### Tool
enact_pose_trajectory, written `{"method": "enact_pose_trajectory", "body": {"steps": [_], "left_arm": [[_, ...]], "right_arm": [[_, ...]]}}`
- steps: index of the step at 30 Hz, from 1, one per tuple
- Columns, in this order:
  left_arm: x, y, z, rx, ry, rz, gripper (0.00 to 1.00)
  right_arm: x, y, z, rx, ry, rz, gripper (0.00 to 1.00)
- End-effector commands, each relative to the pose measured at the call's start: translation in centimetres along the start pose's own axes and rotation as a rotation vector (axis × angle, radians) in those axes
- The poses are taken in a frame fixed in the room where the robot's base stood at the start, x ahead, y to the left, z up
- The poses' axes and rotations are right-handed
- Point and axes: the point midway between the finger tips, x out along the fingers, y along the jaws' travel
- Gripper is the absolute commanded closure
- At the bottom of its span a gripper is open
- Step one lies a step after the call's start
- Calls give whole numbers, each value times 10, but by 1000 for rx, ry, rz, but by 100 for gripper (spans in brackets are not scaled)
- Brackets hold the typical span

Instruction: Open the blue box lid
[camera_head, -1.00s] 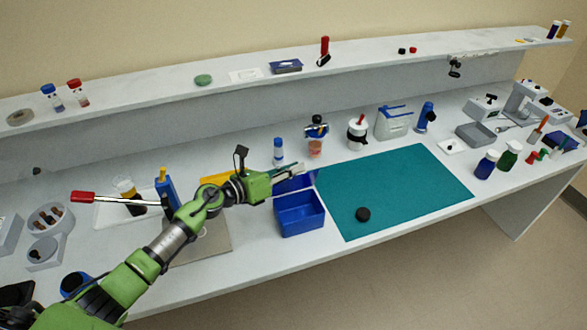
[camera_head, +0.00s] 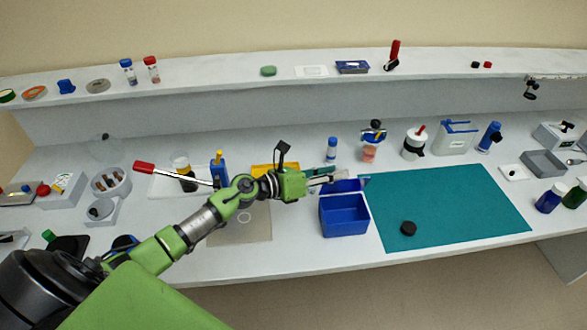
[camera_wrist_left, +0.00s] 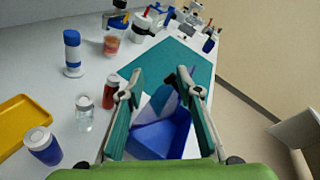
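The blue box (camera_head: 344,222) stands on the bench at the left edge of the teal mat, with its open inside visible. Its blue lid (camera_head: 350,185) stands raised at the box's back edge. My left gripper (camera_head: 335,177) is just above and behind the box, close to the lid; I cannot tell whether it touches. In the left wrist view its fingers (camera_wrist_left: 162,80) are spread apart, with the blue box (camera_wrist_left: 160,140) showing between and beyond them. No object is visibly gripped. My right gripper is in neither view.
The teal mat (camera_head: 450,205) carries a black round cap (camera_head: 408,228). A blue-capped bottle (camera_head: 331,150) and a yellow tray (camera_wrist_left: 22,118) are behind and beside my left gripper. A long shelf (camera_head: 220,80) runs along the back. Most of the mat is clear.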

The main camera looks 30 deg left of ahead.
Motion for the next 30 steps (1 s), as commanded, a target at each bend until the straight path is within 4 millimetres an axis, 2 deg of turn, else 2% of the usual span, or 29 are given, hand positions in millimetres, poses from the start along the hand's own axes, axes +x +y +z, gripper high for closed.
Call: {"method": "enact_pose_trajectory", "body": {"steps": [30], "left_arm": [[-69,3,15,1,0,-3,70]], "right_arm": [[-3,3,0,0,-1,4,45]]}}
